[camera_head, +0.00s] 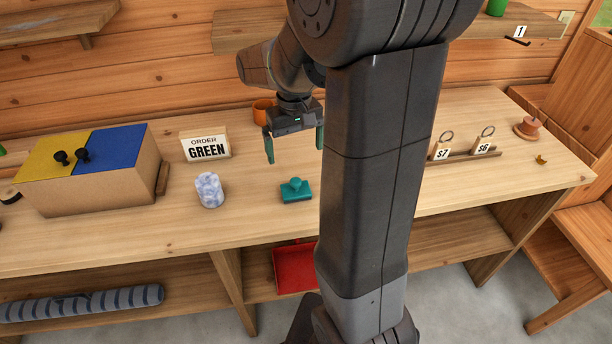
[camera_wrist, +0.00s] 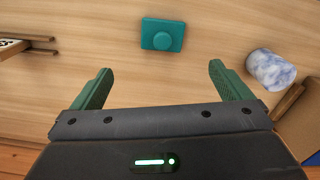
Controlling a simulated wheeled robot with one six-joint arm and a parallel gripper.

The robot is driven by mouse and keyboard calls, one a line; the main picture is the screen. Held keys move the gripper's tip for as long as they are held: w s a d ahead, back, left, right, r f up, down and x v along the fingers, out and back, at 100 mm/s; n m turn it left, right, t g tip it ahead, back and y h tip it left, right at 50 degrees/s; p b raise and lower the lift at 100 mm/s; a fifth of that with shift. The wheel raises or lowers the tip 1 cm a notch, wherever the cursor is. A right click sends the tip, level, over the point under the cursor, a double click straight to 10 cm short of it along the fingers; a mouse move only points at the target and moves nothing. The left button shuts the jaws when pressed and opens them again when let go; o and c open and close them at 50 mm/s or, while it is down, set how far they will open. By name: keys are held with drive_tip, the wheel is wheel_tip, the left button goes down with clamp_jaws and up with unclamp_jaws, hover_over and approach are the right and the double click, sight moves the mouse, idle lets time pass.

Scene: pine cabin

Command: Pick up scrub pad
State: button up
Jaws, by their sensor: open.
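The scrub pad looks to be the teal block with a round knob on top (camera_head: 296,191), lying on the wooden counter. It also shows in the wrist view (camera_wrist: 162,34), near the top centre, ahead of my fingertips. My gripper (camera_head: 294,144) is above the counter, behind the pad in the head view, with its green fingers spread and nothing between them. In the wrist view my gripper (camera_wrist: 160,76) is open, and the pad is apart from both fingers. No part of the pad is hidden in the wrist view.
A marbled blue-white cylinder (camera_head: 209,190) stands left of the pad. The ORDER GREEN sign (camera_head: 205,147), a box with yellow and blue lids (camera_head: 98,180) and an orange mug (camera_head: 262,111) are nearby. Counter around the pad is clear.

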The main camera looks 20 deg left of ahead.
sight(295, 180)
drive_tip(key=f, duration=1.3)
drive_tip(key=shift+s, duration=0.3)
drive_tip(key=c, duration=1.1)
drive_tip(key=shift+r, duration=0.2)
wheel_tip(295, 180, up, 10)
drive_tip(key=shift+f, duration=0.1)
